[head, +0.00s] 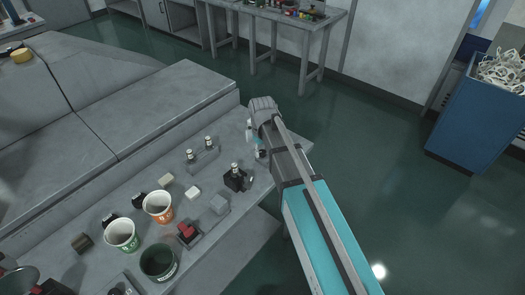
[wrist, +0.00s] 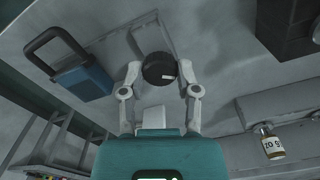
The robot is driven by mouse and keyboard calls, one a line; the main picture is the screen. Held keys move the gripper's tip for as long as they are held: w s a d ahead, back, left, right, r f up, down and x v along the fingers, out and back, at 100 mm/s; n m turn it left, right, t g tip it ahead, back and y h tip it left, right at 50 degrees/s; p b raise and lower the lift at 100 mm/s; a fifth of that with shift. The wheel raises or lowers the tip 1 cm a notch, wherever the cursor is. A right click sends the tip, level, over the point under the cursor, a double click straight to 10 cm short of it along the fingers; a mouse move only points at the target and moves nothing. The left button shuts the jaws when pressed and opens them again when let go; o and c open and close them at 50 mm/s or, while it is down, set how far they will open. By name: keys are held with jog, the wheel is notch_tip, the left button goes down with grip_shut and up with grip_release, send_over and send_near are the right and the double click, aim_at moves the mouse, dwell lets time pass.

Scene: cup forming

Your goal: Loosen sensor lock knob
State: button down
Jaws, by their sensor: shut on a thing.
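The lock knob (wrist: 158,67) is a round black knob with ribbed sides and a small white mark, in the upper middle of the wrist view. It sits against a grey metal surface. My gripper (wrist: 161,74) has one finger on each side of the knob and is shut on it. In the head view my gripper (head: 257,148) is at the right end of the grey bench, and the knob is hidden behind the hand and arm there.
A blue padlock-shaped block (wrist: 82,82) with a dark shackle is left of the knob. A labelled vial (wrist: 271,143) is at lower right. White cups (head: 158,207), a black block (head: 235,179) and a grey stand with small vials (head: 203,160) stand on the bench.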

jog(key=shift+s+n, duration=0.1)
jog(key=shift+n, duration=1.9)
jog(key=shift+c, duration=1.7)
grip_release()
jog(key=shift+m, duration=0.4)
